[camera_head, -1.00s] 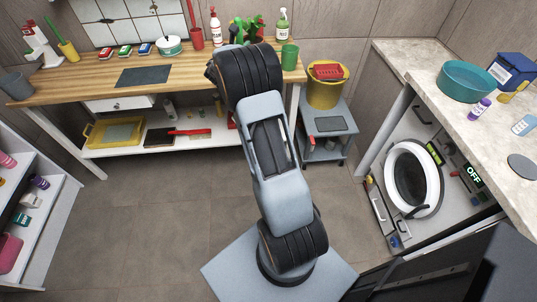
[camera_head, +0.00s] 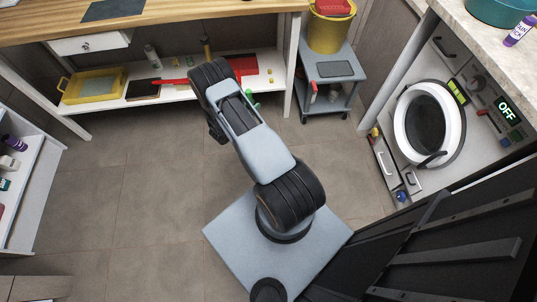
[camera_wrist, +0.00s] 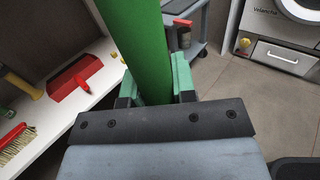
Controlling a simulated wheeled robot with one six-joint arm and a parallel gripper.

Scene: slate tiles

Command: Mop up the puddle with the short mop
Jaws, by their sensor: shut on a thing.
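My gripper (camera_wrist: 156,86) is shut on a thick green shaft (camera_wrist: 138,38) in the wrist view. The shaft looks like the handle of the short mop. It runs up and out of the picture, and no mop head shows. In the head view my arm hides most of the gripper; only small green parts show beside the arm's far end. I cannot make out a puddle on the visible floor in either view.
The bench's lower shelf (camera_head: 105,104) holds a yellow tray (camera_head: 92,86) and a red dustpan (camera_wrist: 75,77). A grey trolley (camera_head: 334,88) carries a yellow bucket (camera_head: 328,33). A washing machine (camera_head: 462,118) stands right. The tiled floor (camera_head: 150,185) is clear.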

